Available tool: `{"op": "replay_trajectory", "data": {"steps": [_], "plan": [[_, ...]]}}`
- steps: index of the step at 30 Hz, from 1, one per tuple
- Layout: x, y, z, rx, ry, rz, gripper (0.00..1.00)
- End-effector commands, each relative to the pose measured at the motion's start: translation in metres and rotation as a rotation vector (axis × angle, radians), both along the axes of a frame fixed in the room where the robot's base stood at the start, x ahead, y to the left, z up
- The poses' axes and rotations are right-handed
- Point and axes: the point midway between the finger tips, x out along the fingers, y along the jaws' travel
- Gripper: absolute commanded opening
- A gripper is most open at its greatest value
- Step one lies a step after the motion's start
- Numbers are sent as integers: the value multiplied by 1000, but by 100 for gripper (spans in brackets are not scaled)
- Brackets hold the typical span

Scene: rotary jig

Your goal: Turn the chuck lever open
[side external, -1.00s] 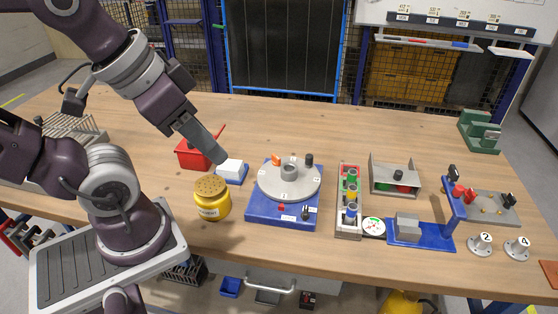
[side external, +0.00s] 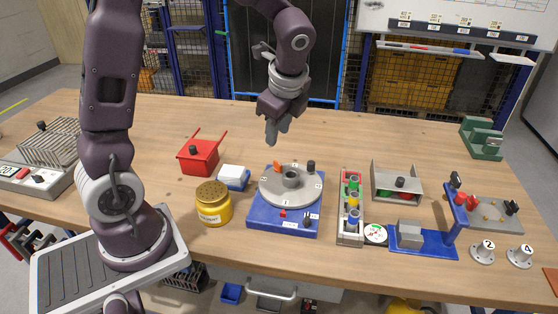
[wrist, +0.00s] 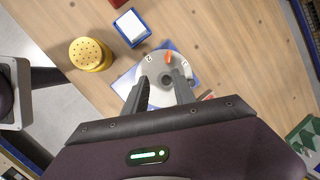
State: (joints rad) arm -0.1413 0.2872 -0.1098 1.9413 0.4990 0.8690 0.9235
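The rotary jig has a blue base (side external: 262,217) and a round grey plate (side external: 270,195) with a grey central ring (side external: 291,178). A small orange piece (side external: 277,169) stands at the plate's back left, and it shows upright in the wrist view (wrist: 168,58). A black knob (side external: 311,167) stands at the plate's back right. A small black lever-like part (side external: 307,219) is on the base's front. I cannot tell which is the chuck lever. My gripper (side external: 271,140) is open and empty, above and behind the plate. Its fingers (wrist: 160,88) hide part of the jig in the wrist view.
A yellow jar (side external: 213,206), a white-topped blue block (side external: 233,178) and a red box (side external: 199,157) stand left of the jig. A rack of coloured parts (side external: 350,208) and a grey open box (side external: 397,183) stand right. Bare table lies behind the jig.

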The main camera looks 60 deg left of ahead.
Motion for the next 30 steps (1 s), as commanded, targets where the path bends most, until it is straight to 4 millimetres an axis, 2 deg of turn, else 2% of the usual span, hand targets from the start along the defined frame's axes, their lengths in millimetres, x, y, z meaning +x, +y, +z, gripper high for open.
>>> {"op": "replay_trajectory", "data": {"steps": [1,4,8,16,21,28,30], "plan": [[14,9,-24,21,74,-93,32],[32,22,-56,49,172,-243,32],[39,29,-76,62,222,-324,32],[38,48,-122,61,227,-327,32],[39,55,-138,61,224,-326,32],[39,55,-139,61,222,-326,32],[39,55,-139,61,222,-325,20]]}}
